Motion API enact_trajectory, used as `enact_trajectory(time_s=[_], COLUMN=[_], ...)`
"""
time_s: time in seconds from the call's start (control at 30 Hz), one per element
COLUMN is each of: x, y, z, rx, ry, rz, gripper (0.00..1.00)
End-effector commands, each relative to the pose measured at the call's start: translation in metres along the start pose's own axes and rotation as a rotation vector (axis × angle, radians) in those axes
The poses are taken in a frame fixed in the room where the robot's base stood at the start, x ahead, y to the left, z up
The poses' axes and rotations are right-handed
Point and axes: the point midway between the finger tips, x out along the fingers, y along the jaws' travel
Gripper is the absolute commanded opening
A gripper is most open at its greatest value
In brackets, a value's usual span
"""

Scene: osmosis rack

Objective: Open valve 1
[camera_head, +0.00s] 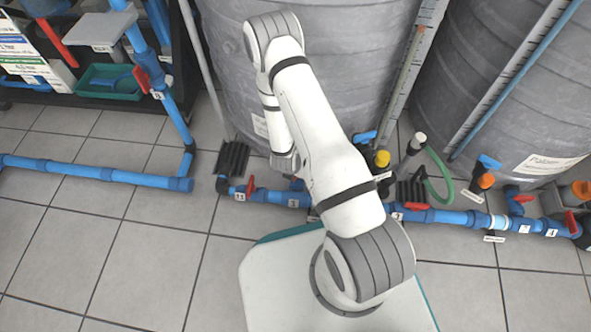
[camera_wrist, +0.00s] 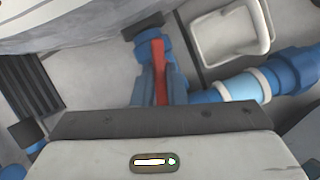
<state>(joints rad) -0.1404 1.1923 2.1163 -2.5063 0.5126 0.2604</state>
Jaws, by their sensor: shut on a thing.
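In the wrist view a red valve handle (camera_wrist: 158,65) stands out from a blue valve on the pipe. My gripper (camera_wrist: 160,88) is shut on this handle, with a blue finger on either side of it. In the head view my arm covers most of the gripper and the held handle, near the low blue pipe (camera_head: 270,196) in front of the middle tank. Small number tags sit on this pipe, and I cannot tell for sure which one belongs to the held valve.
Grey tanks (camera_head: 350,70) stand close behind the pipe. Another red handle (camera_head: 251,187) is left of my arm, with more to the right. A green hose (camera_head: 436,180) and a yellow cap (camera_head: 382,158) are near my arm.

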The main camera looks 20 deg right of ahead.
Motion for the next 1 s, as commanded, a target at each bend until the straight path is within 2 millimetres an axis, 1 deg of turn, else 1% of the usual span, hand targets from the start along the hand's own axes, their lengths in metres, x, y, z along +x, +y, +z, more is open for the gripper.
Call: enact_trajectory(time_s=[0.03, 0.2, 0.4, 0.6, 1.0], x=[0.0005, 0.0006, 0.0006, 0.0007, 0.0007], y=[0.0006, 0.0003, 0.0, 0.0002, 0.0008], z=[0.0036, 0.0045, 0.0052, 0.0054, 0.0061], rx=[-0.033, -0.149, -0.247, -0.302, -0.321], ry=[-0.009, -0.01, -0.012, -0.012, -0.014], rz=[0.018, 0.067, 0.108, 0.13, 0.139], gripper=[0.0, 0.0, 0.0, 0.0, 0.0])
